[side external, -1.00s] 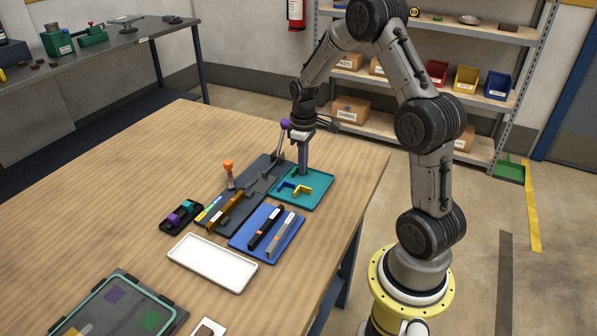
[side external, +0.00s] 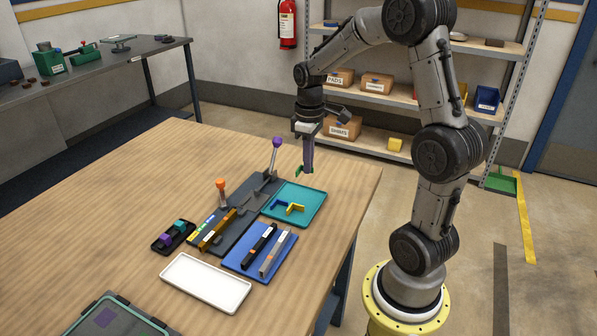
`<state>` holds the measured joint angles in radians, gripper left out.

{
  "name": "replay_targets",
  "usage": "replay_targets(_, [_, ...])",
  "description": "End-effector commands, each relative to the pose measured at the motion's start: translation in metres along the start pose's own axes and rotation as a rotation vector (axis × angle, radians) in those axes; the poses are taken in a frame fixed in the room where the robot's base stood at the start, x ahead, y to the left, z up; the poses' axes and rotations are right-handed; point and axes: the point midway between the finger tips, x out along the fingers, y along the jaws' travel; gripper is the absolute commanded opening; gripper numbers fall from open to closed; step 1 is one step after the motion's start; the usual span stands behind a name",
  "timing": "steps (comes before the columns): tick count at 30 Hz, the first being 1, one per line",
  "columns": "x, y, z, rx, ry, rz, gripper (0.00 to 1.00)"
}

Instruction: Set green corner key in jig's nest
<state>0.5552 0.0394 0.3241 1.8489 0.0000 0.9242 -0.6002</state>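My gripper (side external: 307,170) is above the far edge of the teal tray, pointing down. Its fingers look shut on the green corner key (side external: 299,170), which sticks out to the left of the fingertips, clear of the tray. The rest of the key is hidden by the fingers. The jig (side external: 240,222) is a dark grey plate left of the tray, with an orange-knobbed post (side external: 221,190) and a purple-knobbed lever (side external: 276,150) standing upright. Brown-gold bars lie on its near part. The nest itself is too small to make out.
The teal tray (side external: 316,207) holds a blue and a yellow corner key (side external: 291,208). A blue tray (side external: 240,262) holds a black and a grey bar. A black holder (side external: 164,248), a white tray (side external: 205,284) and a lidded case (side external: 115,318) stand nearer. The table's left side is clear.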

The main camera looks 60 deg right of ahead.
Motion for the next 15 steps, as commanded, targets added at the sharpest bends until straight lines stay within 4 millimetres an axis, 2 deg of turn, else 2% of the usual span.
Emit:
replay_targets(1, [-0.004, -0.008, 0.012, 0.000, -0.001, -0.001, 0.00])
replay_targets(6, [-0.019, -0.027, 0.039, 0.000, -0.002, -0.001, 0.00])
replay_targets(15, [-0.032, -0.044, 0.064, 0.014, -0.003, -0.002, 0.00])
